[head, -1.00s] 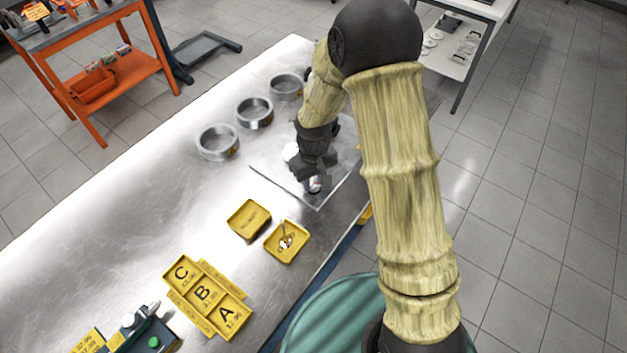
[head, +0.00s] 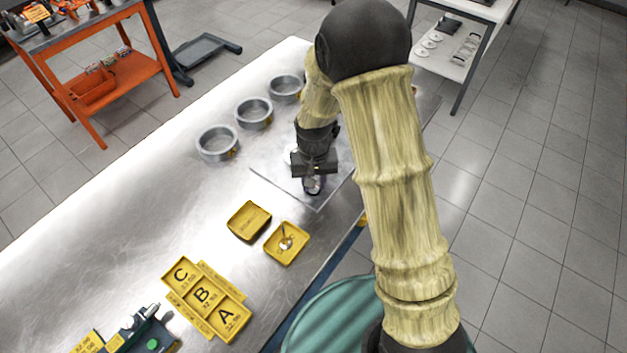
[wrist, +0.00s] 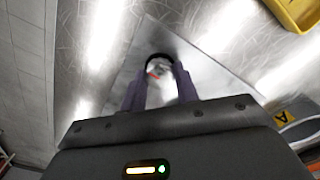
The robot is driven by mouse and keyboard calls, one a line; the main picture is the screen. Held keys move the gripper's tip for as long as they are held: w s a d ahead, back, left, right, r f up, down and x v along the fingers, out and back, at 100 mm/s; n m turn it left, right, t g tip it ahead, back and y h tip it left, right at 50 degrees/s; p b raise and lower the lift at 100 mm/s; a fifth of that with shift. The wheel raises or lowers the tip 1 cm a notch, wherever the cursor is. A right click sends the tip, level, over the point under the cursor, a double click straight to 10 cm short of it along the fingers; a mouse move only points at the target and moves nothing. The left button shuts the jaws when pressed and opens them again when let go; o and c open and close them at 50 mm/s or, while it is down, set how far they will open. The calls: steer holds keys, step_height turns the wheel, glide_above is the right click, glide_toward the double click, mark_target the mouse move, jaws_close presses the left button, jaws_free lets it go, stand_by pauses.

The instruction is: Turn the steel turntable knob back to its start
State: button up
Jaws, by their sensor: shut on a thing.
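The steel turntable knob shows in the wrist view (wrist: 158,70) as a small round piece with a dark rim and a red mark, between my fingertips. My gripper (wrist: 159,82) is shut on it, one finger at each side. In the head view my gripper (head: 313,186) points down over a flat square steel plate (head: 273,180) on the bench. There the knob is mostly hidden by my gripper and arm. The plate also shows in the wrist view (wrist: 205,75).
Several steel rings (head: 217,143) stand behind and left of the plate. Two small yellow trays (head: 249,221) lie in front of it, one holding a small metal part. A yellow A-B-C tray (head: 207,299) lies nearer. Bare bench (head: 130,210) is at the left.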

steer(key=shift+w, duration=0.1)
steer(key=o, duration=1)
steer(key=shift+c, duration=0.2)
steer(key=shift+r, duration=0.15)
step_height(320, 180, up, 17)
steer(key=b, duration=0.1)
steer(key=s+d+f+m+t, duration=0.1)
steer(key=s+d+f, duration=0.4)
steer(key=s+d, duration=0.7)
steer(key=shift+s+d+t, duration=0.3)
steer(key=shift+d+t, duration=0.5)
